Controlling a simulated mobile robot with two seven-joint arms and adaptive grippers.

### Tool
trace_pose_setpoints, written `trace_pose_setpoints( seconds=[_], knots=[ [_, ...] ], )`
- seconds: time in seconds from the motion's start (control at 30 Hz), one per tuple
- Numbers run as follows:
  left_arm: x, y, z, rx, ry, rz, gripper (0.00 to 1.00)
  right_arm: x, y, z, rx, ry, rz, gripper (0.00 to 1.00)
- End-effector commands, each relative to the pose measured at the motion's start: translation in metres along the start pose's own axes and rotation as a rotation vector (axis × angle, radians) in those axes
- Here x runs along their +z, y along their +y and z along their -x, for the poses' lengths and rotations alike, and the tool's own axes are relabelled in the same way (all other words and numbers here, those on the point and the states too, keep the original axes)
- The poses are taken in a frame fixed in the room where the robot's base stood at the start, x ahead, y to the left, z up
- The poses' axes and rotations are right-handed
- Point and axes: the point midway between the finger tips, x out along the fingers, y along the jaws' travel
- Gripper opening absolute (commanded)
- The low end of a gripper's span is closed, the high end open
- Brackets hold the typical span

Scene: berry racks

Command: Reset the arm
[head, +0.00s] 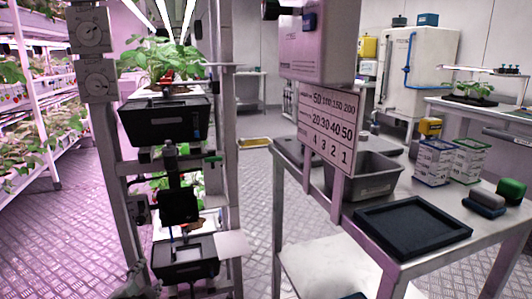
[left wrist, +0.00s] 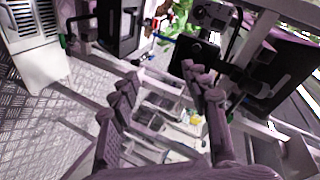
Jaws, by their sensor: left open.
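My left gripper (head: 136,282) shows only in part at the bottom left of the head view, low beside the plant rack. In the left wrist view its two ridged fingers (left wrist: 164,96) stand apart, with nothing held between them. The rack's post and dark units are close beyond the fingers there. My right gripper does not show in either view.
The plant rack (head: 128,198) carries black trays, an upper one (head: 165,122) and a lower one (head: 186,262). A bench on the right holds a grey bin (head: 372,188), a black tray (head: 412,229) and crates (head: 433,160). Metal floor (head: 70,245) lies open at left.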

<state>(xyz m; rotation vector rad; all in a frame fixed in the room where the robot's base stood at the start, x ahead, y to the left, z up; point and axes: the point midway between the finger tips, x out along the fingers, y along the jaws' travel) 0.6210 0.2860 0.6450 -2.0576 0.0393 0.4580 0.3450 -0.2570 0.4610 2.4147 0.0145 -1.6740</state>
Motion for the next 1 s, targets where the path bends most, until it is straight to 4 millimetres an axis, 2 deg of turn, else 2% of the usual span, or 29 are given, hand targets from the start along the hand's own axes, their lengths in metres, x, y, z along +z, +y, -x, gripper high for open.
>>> trace_pose_setpoints(
  seconds=[0.03,0.17,0.2,0.3,0.4,0.5,0.6,0.7,1.0],
  knots=[
    [0.022,0.031,0.013,0.077,-0.067,0.076,0.47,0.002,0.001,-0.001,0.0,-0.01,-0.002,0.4],
    [0.076,0.105,0.054,0.251,-0.258,0.281,0.47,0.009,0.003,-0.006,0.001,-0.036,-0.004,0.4],
    [0.091,0.126,0.07,0.299,-0.32,0.339,0.47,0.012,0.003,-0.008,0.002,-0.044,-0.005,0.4],
    [0.123,0.173,0.112,0.404,-0.475,0.468,0.47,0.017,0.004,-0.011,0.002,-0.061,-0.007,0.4],
    [0.145,0.208,0.152,0.48,-0.608,0.566,0.47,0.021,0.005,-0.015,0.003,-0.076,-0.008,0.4],
    [0.158,0.23,0.182,0.528,-0.705,0.63,0.47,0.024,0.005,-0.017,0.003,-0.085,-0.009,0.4],
    [0.165,0.241,0.199,0.552,-0.759,0.665,0.47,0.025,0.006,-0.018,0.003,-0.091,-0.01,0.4],
    [0.167,0.245,0.205,0.56,-0.78,0.677,0.47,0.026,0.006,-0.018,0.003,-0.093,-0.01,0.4],
    [0.167,0.245,0.204,0.559,-0.778,0.675,0.47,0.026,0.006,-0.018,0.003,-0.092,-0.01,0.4]
  ],
)
